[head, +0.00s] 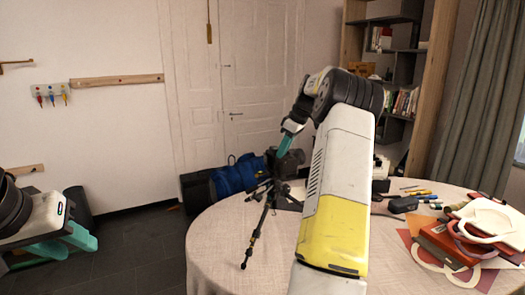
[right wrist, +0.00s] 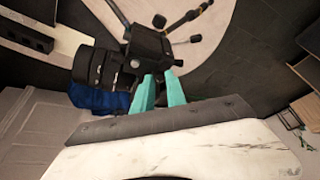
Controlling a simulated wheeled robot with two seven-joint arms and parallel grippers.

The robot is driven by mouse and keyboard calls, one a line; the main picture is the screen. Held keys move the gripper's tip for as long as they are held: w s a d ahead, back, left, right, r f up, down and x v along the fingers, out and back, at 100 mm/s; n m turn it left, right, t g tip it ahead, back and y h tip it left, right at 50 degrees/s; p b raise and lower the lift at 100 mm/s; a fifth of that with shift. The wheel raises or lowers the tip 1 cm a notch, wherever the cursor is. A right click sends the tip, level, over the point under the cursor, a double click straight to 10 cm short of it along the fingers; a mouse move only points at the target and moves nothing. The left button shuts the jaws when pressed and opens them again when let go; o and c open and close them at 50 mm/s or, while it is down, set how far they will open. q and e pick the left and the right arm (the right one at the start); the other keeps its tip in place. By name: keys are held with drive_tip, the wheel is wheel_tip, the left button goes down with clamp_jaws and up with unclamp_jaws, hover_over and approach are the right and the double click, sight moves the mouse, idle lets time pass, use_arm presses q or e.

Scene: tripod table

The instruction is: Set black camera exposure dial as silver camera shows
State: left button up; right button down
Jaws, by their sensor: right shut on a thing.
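The black camera (head: 290,160) sits on a small black tripod (head: 256,225) on the round table. It also shows in the right wrist view (right wrist: 148,48), with its lens (right wrist: 95,66) pointing left. My right gripper (head: 285,146) reaches the camera from above; its teal fingers (right wrist: 160,82) are shut on a part at the camera's edge. The exposure dial is not distinguishable between the fingertips. My left gripper (head: 62,242) is far off at the lower left, fingers apart and empty. I cannot make out the silver camera; my right arm hides part of the table.
The round table (head: 220,255) has a pale cloth. A blue bag (head: 237,174) is behind the tripod. The table's front left is clear.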

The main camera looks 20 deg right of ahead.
drive_tip(key=c, duration=1.6)
unclamp_jaws()
drive_tip(key=v, duration=0.7)
drive_tip(key=shift+s+d+r, duration=0.15)
drive_tip(key=shift+r, duration=0.15)
